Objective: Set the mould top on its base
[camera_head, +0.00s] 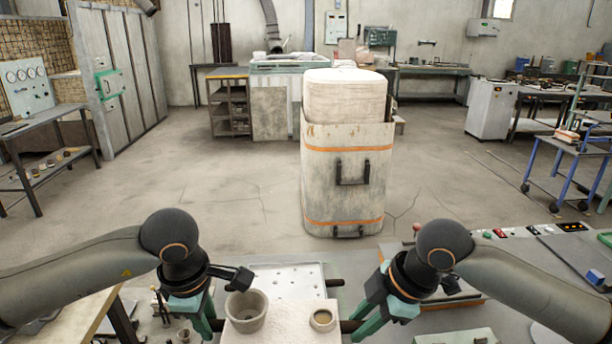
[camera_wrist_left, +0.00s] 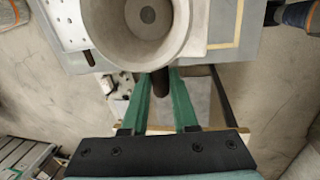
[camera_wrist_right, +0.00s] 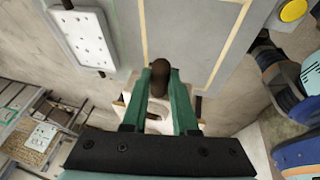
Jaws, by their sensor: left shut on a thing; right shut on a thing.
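The mould top is a pale block (camera_head: 276,334) at the bottom of the head view. It carries a grey pouring cup (camera_head: 246,310) and a small ring (camera_head: 322,319); the cup fills the top of the left wrist view (camera_wrist_left: 190,35). My left gripper (camera_head: 206,326) is shut on the dark handle at the block's left side. My right gripper (camera_head: 362,322) is shut on the dark handle at its right. A white plate with small holes (camera_head: 300,276) and dark stub handles, perhaps the base, lies just behind the block. The block's underside is hidden.
The grey worktop shows yellow outline lines in the right wrist view (camera_wrist_right: 185,50). A console with buttons (camera_head: 540,242) stands at the right. A wooden-topped table (camera_head: 62,322) is at the lower left. A tall pale container (camera_head: 345,170) stands beyond the worktop.

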